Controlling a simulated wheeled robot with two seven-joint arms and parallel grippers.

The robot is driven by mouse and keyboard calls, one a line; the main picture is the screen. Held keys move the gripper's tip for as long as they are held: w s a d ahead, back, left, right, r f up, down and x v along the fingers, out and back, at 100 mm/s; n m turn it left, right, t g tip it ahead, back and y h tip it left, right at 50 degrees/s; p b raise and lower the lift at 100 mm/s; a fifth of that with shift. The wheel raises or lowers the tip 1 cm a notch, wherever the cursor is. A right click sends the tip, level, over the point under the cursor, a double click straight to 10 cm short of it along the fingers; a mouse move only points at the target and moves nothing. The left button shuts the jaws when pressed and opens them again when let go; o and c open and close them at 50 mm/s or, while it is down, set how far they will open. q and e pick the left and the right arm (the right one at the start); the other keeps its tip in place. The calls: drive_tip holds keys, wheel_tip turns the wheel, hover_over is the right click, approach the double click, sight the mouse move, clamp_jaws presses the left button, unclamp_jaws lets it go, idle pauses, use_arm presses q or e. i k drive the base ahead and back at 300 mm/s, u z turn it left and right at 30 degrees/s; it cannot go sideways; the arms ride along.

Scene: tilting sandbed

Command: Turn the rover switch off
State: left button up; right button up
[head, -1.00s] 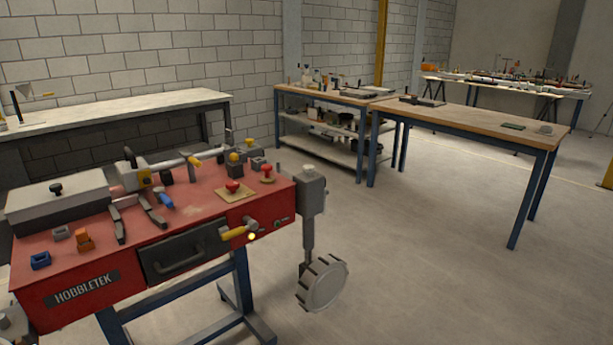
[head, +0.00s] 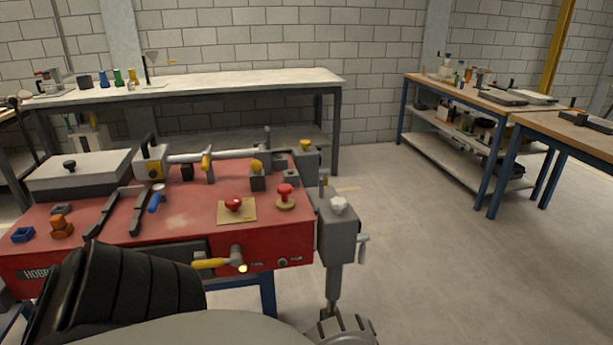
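A red machine bench (head: 185,215), partly lettered on its front, stands ahead at centre left. I cannot tell which control is the rover switch. On top are a red knob on a tan plate (head: 240,215) and a red mushroom-shaped knob (head: 285,193). Neither of my grippers is in view. A black ribbed part of my own arm hides the bench's lower front and drawer.
A grey post-like unit (head: 337,235) with a toothed wheel (head: 345,328) stands at the bench's right end. A pale-topped table (head: 240,80) runs along the wall behind. Wooden-topped tables (head: 475,92) stand at the right. The floor between (head: 430,260) is clear.

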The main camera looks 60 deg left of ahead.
sight(232, 202)
drive_tip(key=i, duration=1.45)
drive_tip(key=u, duration=2.35)
